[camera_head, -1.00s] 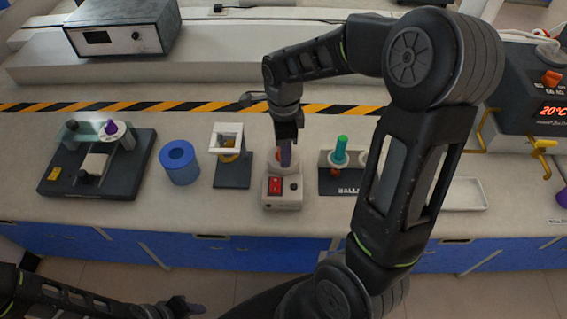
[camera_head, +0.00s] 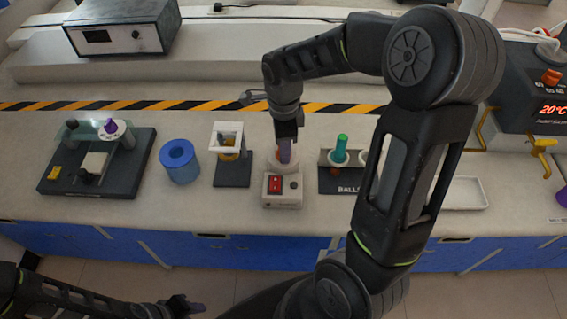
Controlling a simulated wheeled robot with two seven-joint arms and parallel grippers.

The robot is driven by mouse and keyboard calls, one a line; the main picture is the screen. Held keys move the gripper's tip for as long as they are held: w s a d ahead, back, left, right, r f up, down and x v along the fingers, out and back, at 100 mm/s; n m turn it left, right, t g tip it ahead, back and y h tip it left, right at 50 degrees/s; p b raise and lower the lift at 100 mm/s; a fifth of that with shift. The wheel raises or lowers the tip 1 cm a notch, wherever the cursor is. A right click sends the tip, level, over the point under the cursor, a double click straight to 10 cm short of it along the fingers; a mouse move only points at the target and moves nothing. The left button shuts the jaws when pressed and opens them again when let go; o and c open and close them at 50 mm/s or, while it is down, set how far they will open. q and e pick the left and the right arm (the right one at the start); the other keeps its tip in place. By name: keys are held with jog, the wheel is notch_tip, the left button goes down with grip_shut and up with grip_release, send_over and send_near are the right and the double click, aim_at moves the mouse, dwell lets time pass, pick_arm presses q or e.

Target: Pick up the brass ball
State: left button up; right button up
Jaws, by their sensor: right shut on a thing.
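My right gripper (camera_head: 285,148) points down over the white device with the red switch (camera_head: 281,187). I cannot make out a brass ball for certain. A small gold-coloured thing (camera_head: 229,156) shows under the white square frame of a dark stand.
A blue cylinder (camera_head: 179,161) and a dark-based apparatus (camera_head: 125,179) stand to the left. A white tray (camera_head: 464,194) lies to the right, partly behind my right arm. A heater unit reading 20°C (camera_head: 542,90) stands far right. The bench front (camera_head: 330,228) is clear.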

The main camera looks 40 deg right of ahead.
jog(key=shift+c, duration=0.6)
jog(key=shift+r, duration=0.1)
jog(key=shift+w+r, duration=0.1)
jog(key=shift+r, duration=0.15)
notch_tip(320, 180, up, 9)
jog(key=shift+r+b, duration=0.15)
jog(key=shift+b, duration=0.4)
jog(key=shift+r, duration=0.1)
jog(key=shift+r+p, duration=0.85)
jog(key=shift+r, duration=0.1)
jog(key=shift+f, duration=0.1)
